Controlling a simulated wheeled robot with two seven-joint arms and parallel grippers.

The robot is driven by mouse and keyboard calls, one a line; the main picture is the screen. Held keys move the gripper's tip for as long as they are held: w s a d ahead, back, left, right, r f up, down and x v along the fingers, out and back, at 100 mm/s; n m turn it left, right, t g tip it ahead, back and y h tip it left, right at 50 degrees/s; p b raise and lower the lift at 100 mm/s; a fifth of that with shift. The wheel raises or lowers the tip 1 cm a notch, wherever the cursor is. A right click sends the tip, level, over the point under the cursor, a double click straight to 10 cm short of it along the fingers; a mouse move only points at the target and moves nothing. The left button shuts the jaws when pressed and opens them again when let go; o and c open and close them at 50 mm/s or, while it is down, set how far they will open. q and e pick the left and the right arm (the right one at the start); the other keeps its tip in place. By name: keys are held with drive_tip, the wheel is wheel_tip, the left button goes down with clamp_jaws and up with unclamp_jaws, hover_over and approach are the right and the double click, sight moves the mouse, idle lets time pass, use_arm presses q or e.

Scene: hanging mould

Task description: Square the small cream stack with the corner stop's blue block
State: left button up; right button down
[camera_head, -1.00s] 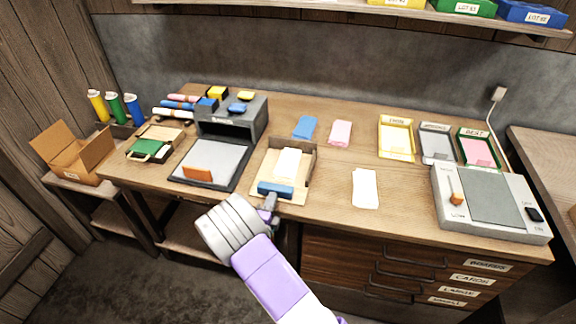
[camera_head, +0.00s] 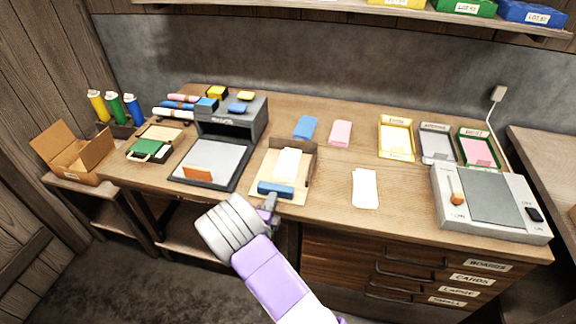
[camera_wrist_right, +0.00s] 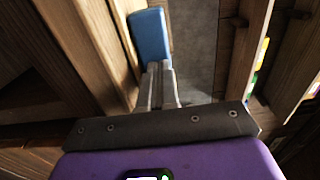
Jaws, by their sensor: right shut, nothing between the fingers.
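The small cream stack (camera_head: 288,163) lies in the corner stop (camera_head: 310,160), a light board with brown walls along its back and right side. The blue block (camera_head: 276,189) sits at the board's front edge, close in front of the stack. My right gripper (camera_head: 271,202) is shut and empty, with its fingertips at the block's near side. In the right wrist view, the blue block (camera_wrist_right: 150,36) is just past the closed fingertips (camera_wrist_right: 159,68); whether they touch I cannot tell. My left gripper is not in view.
A grey tray device with an orange piece (camera_head: 197,173) stands left of the corner stop. Right of it lie loose cream cards (camera_head: 365,188) and a grey scale-like machine (camera_head: 490,200). Blue (camera_head: 306,127) and pink (camera_head: 340,132) stacks lie behind. The wood between stop and cards is clear.

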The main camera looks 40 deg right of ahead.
drive_tip(key=shift+w+d, duration=0.1)
drive_tip(key=shift+p+x, duration=0.45)
drive_tip(key=shift+x, duration=1.55)
drive_tip(key=shift+p+v, duration=1.05)
drive_tip(key=shift+v, duration=1.65)
drive_tip(key=p+v, duration=0.1)
drive_tip(key=v, duration=0.4)
drive_tip(key=shift+s+a, duration=0.2)
drive_tip(key=shift+s, duration=0.05)
